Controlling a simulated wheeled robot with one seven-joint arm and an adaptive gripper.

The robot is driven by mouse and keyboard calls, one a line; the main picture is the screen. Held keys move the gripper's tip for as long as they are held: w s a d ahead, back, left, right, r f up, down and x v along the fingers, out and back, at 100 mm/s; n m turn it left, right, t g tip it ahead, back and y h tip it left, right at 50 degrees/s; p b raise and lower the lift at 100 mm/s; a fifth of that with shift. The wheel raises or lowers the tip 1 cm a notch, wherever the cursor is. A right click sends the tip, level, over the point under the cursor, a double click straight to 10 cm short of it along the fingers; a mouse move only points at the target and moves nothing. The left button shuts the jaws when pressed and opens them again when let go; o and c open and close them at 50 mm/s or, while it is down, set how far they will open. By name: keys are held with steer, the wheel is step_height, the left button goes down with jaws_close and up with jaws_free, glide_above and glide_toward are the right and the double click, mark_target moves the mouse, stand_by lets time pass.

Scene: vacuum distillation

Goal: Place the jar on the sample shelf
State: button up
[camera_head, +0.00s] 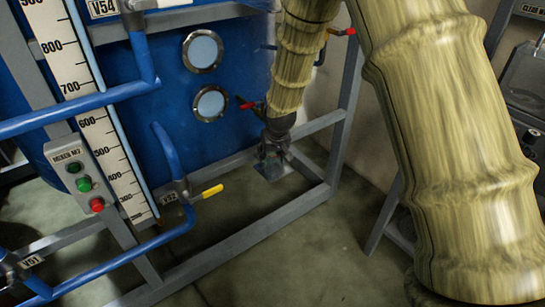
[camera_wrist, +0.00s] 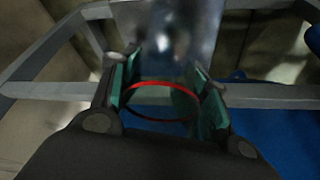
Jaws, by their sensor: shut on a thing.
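My gripper (camera_head: 270,166) points down near the lower grey frame of the blue tank. In the wrist view my gripper (camera_wrist: 165,90) has its two teal-padded fingers closed on the sides of a clear jar. The jar (camera_wrist: 162,85) shows mainly as a red ring between the pads; its glass body is hard to make out. A shiny grey metal plate, which looks like the sample shelf (camera_wrist: 205,25), lies beyond the fingertips. In the head view the plate (camera_head: 291,161) shows beside and below my gripper. I cannot tell whether the jar touches it.
Grey frame bars (camera_head: 245,235) run around the plate. A red-handled valve (camera_head: 246,104) is close to my arm, and a yellow-handled valve (camera_head: 211,191) is to the left. Blue pipes (camera_head: 80,108) and a button box (camera_head: 82,180) stand further left. Floor (camera_head: 310,260) in front is clear.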

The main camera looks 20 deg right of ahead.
steer(key=shift+f, duration=0.1)
steer(key=o, duration=1.2)
steer(key=p+v, duration=0.2)
steer(key=v, duration=1)
steer(key=s+f+g, duration=0.1)
steer(key=s+f, duration=0.8)
steer(key=f, duration=0.4)
steer(key=s+f+g, duration=0.1)
steer(key=s+f, duration=0.7)
steer(key=f, duration=0.5)
steer(key=s+d+f+g, duration=0.1)
steer(key=s+f, duration=0.5)
steer(key=s, duration=0.7)
steer(key=s+d+f+g, duration=0.1)
steer(key=s+f, duration=0.5)
steer(key=s, duration=0.7)
